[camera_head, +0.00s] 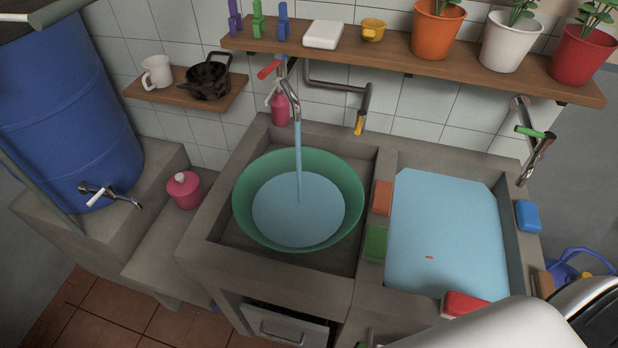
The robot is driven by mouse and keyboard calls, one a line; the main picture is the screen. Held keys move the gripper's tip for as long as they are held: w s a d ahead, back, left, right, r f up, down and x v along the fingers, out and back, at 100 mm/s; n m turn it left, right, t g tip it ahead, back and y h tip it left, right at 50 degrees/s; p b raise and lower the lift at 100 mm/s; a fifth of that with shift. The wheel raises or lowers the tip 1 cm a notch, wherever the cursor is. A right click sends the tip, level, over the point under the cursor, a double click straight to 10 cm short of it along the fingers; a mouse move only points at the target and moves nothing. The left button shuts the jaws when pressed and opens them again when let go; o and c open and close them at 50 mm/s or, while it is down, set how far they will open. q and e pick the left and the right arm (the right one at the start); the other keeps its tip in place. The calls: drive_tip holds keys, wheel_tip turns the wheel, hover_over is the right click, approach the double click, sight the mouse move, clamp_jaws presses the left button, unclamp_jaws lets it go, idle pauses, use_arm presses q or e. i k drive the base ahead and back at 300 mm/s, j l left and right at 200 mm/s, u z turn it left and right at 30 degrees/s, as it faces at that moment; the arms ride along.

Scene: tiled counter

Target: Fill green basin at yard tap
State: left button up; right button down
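The green basin (350,208) sits in the left sink compartment of the concrete counter. It holds a pool of water (275,215) that covers its bottom and leaves the upper walls bare. A metal tap (283,80) with a red handle (269,68) is on the wall above it. A stream of water (298,150) runs from this tap into the basin. A white part of my arm shows at the bottom right, over the counter's front edge. Neither of my grippers can be made out in the head view.
The right compartment is filled with water (445,230); sponges and a blue block (528,215) lie on its rims. A second spout (362,110) and a green-handled tap (532,133) are on the wall. A blue barrel (65,110) and pink pot (184,189) stand left. A shelf (400,60) holds plants.

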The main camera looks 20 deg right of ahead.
sight(281, 59)
drive_tip(key=i+j, duration=0.1)
drive_tip(key=j, duration=0.6)
drive_tip(key=i+j+z, duration=0.1)
drive_tip(key=j, duration=0.6)
